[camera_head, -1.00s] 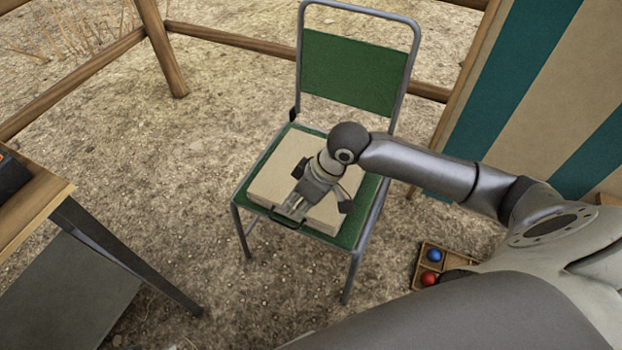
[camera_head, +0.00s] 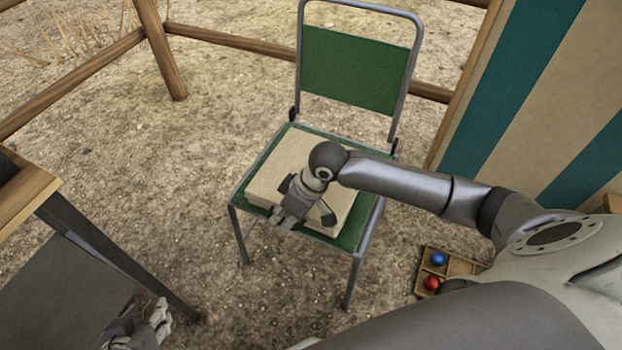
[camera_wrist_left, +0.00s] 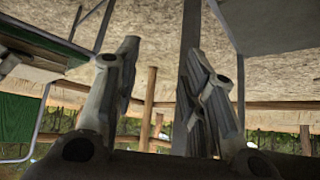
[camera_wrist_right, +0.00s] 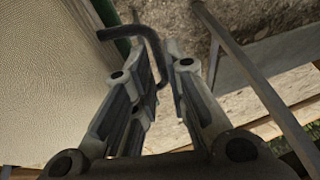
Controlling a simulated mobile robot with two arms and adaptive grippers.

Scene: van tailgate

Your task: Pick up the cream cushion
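The cream cushion (camera_head: 345,200) lies flat on the green seat of a metal-framed chair. It fills the left of the right wrist view (camera_wrist_right: 50,80). My right gripper (camera_head: 280,220) is at the cushion's front edge, pointing down, and hides part of it. In the right wrist view a dark bent handle (camera_wrist_right: 153,42) passes between the narrowly spaced fingers; whether they grip it is unclear. My left gripper (camera_head: 163,315) is low at the bottom left, away from the cushion; the left wrist view shows its fingers (camera_wrist_left: 160,50) apart and empty.
The chair's backrest (camera_head: 350,72) rises behind the cushion. A wooden-topped table (camera_head: 25,200) stands at the left, close to my left gripper. A wooden tray (camera_head: 462,267) with a blue and a red ball lies right of the chair. A striped panel (camera_head: 530,90) stands at the right.

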